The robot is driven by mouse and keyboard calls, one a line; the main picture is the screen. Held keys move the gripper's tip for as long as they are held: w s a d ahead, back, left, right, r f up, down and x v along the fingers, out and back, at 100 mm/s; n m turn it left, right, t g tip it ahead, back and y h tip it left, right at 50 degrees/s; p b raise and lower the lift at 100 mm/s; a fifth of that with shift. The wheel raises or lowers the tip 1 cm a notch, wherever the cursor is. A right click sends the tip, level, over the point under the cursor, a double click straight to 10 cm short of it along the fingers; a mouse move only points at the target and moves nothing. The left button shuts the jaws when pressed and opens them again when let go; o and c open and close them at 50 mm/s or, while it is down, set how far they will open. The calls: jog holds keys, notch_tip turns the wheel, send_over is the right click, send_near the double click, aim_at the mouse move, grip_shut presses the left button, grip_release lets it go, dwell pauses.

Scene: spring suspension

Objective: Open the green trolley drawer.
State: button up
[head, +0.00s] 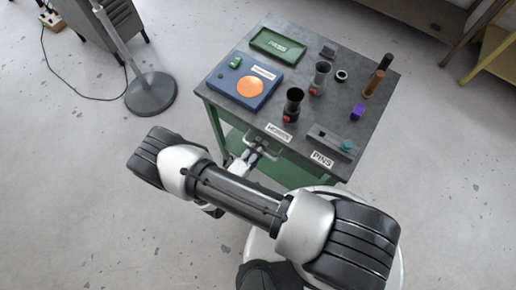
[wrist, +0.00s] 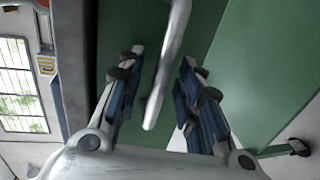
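The green trolley (head: 225,125) has a dark grey top, with its front facing me. A metal bar handle (head: 264,140) sits on its front just under the top edge; the wrist view shows the bar (wrist: 168,65) close up before a green panel (wrist: 270,65). My gripper (head: 252,156) is at the handle. In the wrist view my gripper (wrist: 160,70) is open, with one blue-padded finger on each side of the bar and visible gaps. My arm hides much of the trolley's front, so the drawer's edges cannot be made out.
On the top stand a green tray (head: 278,45), a blue box with an orange disc (head: 247,85), dark cups (head: 293,100) and several small parts. A round-based stand (head: 150,93) is at the left. The floor around the trolley is mostly clear.

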jog(key=shift+c, duration=0.6)
grip_shut()
